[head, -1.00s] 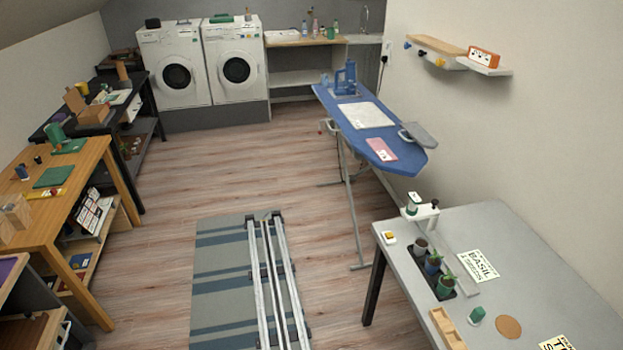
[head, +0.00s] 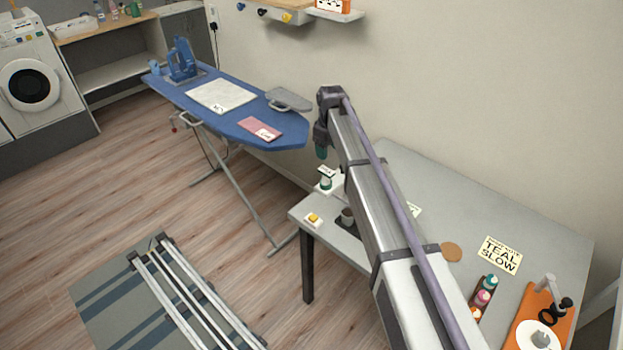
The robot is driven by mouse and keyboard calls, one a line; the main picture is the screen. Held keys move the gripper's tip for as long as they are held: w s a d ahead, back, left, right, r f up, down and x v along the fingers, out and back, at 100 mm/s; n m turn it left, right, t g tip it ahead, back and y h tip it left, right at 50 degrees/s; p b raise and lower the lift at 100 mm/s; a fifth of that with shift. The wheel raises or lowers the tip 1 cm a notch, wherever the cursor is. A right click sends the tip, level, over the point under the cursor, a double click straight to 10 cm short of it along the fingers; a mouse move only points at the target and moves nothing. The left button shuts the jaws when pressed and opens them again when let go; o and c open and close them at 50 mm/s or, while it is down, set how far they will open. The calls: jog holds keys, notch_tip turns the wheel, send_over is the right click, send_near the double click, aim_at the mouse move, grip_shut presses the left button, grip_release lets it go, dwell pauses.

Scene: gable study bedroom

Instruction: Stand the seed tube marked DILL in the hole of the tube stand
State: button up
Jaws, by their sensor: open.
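My gripper (head: 321,150) is at the far end of my arm, pointing down above the far left corner of the grey table (head: 330,232). A small teal part shows at its lower end; I cannot tell whether this is a finger or something else. The fingertips are too small to make out. I cannot pick out a tube marked DILL or the tube stand's hole. My arm hides much of the middle of the table.
A white device with a green part (head: 327,182) and a yellow-buttoned box (head: 313,219) are near the table's far left corner. A dark pot (head: 347,215) is partly behind my arm. A TEAL SLOW card (head: 500,255), capped bottles (head: 483,297) and an orange board (head: 524,318) are right.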

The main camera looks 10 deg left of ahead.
aim_at(327, 170)
jog(key=f+b, duration=0.6)
jog(key=f, duration=0.1)
jog(key=f+b, duration=0.4)
jog(key=shift+w+a, duration=0.2)
jog(key=shift+a, duration=0.05)
jog(key=shift+r, duration=0.2)
jog(key=shift+c, duration=0.3)
jog(key=c, duration=1)
jog(key=shift+o, duration=0.2)
jog(key=shift+p, duration=0.3)
